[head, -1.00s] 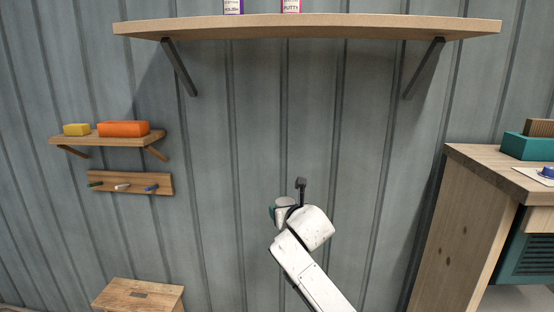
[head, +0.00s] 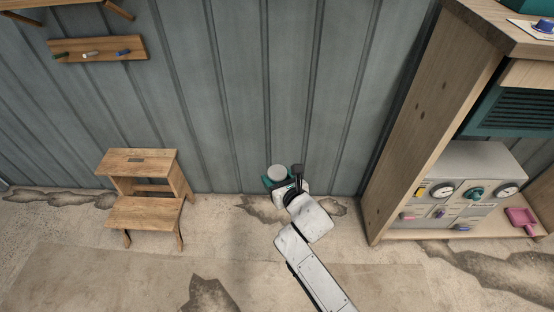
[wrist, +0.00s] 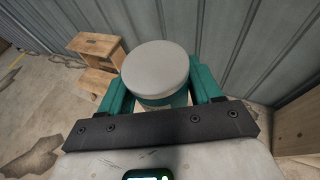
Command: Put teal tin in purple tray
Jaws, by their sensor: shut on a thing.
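A round tin with a pale grey lid (wrist: 157,68) is between the teal fingers of my gripper (wrist: 160,88) in the wrist view. A strip of its teal side shows below the lid. My gripper is shut on it. In the head view the tin (head: 277,172) is at the end of my arm, held in front of the corrugated wall, with my gripper (head: 275,182) around it. The tin looks upright. No purple tray is in view.
A wooden step stool (head: 148,190) stands on the floor at left. A wooden cabinet (head: 425,110) at right holds a grey panel with dials (head: 465,190) and a pink scoop-like thing (head: 520,218) on its low shelf. A peg rail (head: 98,49) hangs at upper left. Floor between stool and cabinet is clear.

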